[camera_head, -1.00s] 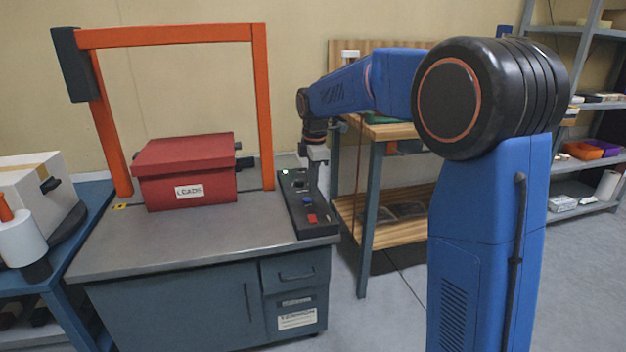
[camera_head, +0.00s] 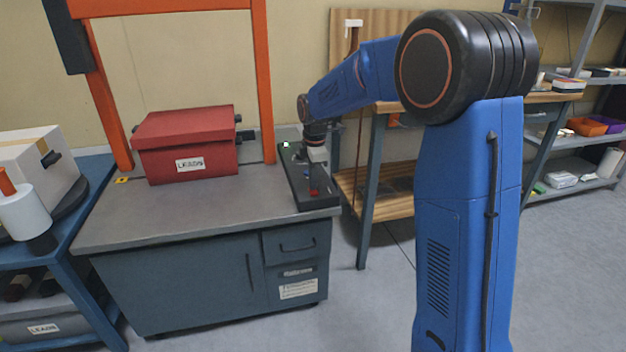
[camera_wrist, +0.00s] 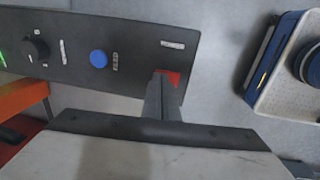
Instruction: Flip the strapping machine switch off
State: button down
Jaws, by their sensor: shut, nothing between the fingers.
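The strapping machine has an orange arch (camera_head: 263,90) over a grey-topped cabinet (camera_head: 150,215). Its dark control panel (camera_head: 318,203) lies along the right edge of the top. A red switch (camera_head: 314,191) is near the panel's front end; in the wrist view the red switch (camera_wrist: 174,77) is partly hidden behind my fingers. My gripper (camera_head: 311,176) is over the panel, pointing down. In the wrist view my gripper (camera_wrist: 163,80) is shut and empty, its tips at the red switch. I cannot tell whether they touch it.
The panel also carries a blue button (camera_wrist: 98,58), a black knob (camera_wrist: 36,48) and a lit green lamp (camera_head: 286,144). A red box (camera_head: 187,145) stands under the arch. A wooden-topped bench (camera_head: 375,185) is behind to the right. Floor is clear at right.

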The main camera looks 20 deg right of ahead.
jog(key=shift+w+f, duration=0.1)
jog(key=shift+f, duration=0.1)
jog(key=shift+s, duration=0.85)
jog(key=shift+r, duration=0.1)
notch_tip(320, 180, up, 14)
jog(key=s, duration=0.1)
jog(key=shift+s, duration=0.3)
